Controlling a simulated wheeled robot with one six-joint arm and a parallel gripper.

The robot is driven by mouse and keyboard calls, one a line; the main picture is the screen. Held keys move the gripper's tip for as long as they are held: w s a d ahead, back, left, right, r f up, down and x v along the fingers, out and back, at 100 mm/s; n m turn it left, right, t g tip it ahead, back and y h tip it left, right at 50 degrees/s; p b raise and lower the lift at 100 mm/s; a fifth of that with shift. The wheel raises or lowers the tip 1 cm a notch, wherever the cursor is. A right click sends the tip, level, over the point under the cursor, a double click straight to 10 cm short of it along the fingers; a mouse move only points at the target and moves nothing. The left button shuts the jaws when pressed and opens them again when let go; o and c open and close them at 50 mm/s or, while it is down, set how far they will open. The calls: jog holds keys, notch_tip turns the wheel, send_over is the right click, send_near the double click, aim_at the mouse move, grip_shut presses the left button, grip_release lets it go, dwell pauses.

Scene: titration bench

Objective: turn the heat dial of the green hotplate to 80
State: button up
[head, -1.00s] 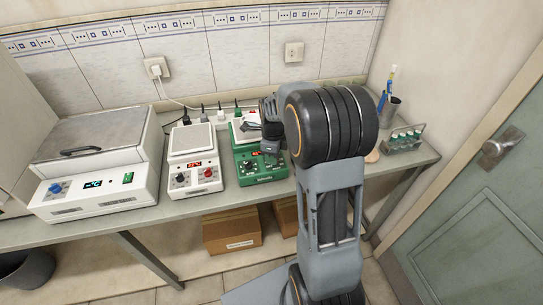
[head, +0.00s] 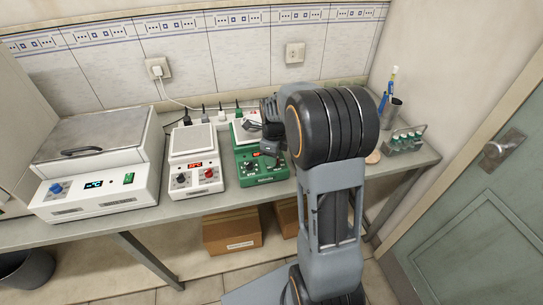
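The green hotplate (head: 247,174) stands on the bench, just right of the white hotplate. Its front panel carries dark dials (head: 250,168) and a small red display, partly covered by my gripper. My gripper (head: 268,160) is over the right part of the green hotplate's front panel. The fingertips are small and dark here, and my arm hides much of them. I cannot tell whether they touch a dial or whether they are apart. The heat dial's setting is too small to read.
A white hotplate (head: 193,143) with a red display stands left of the green one. A water bath (head: 95,190) with a metal lid stands farther left. A rack of green-capped vials (head: 404,140) and a pen cup (head: 391,108) stand at the bench's right end.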

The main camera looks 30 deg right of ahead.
jog(key=shift+o, duration=0.3)
notch_tip(320, 180, up, 14)
dwell(0.5)
jog(key=shift+f, duration=0.15)
dwell(0.4)
jog(key=s+a+f+n+t, duration=0.2)
jog(key=s+a+n, duration=0.3)
jog(key=n, duration=0.8)
jog(key=s+a+f+n+t, duration=0.1)
jog(key=s+a+n, duration=0.3)
jog(key=s+n, duration=0.7)
jog(key=f+n, duration=0.1)
jog(key=n, duration=0.2)
jog(key=shift+s+a+f+n+t, duration=0.2)
jog(key=shift+s+a+n+t, duration=0.1)
jog(key=shift+s+a+t, duration=0.1)
